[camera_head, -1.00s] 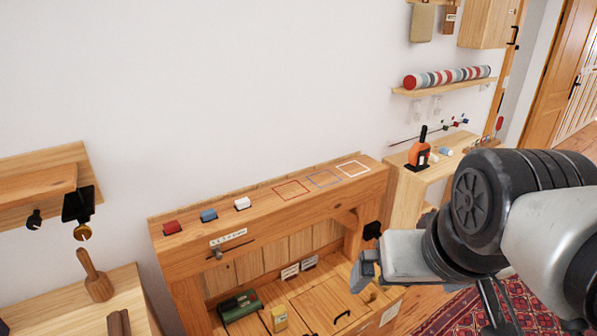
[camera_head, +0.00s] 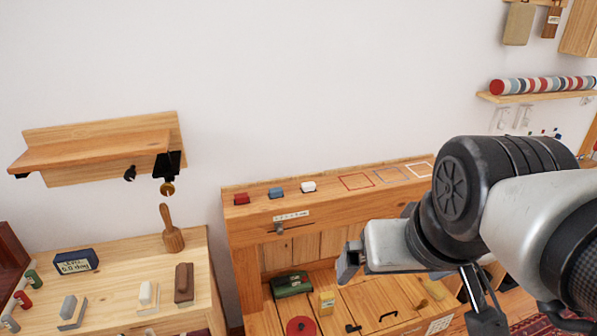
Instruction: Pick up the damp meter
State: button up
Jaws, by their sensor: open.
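I cannot tell for certain which thing is the damp meter. A small yellow box-like device (camera_head: 327,303) stands on the lower wooden surface of the middle cabinet. A dark blue device with a lit display (camera_head: 76,262) sits on the left wooden bench. My gripper (camera_head: 350,261) is open, seen from the side, in front of the middle cabinet's right part. Nothing shows between its fingers. It appears apart from both devices, and my arm hides part of the cabinet's right side.
A green case (camera_head: 291,284) and a red disc (camera_head: 301,327) lie near the yellow device. Red, blue and white blocks (camera_head: 308,187) sit on the cabinet's top ledge (camera_head: 255,214). A wooden mallet (camera_head: 171,229) stands on the left bench (camera_head: 203,273). A shelf with hooks (camera_head: 95,146) juts out above.

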aim_at(326, 300)
jog(key=i+l, duration=0.1)
jog(key=i, duration=0.45)
jog(key=i+l+u, duration=0.1)
jog(key=l+u, duration=0.35)
jog(key=i+l+u, duration=0.1)
jog(key=l+u, duration=0.15)
jog(key=u, duration=0.2)
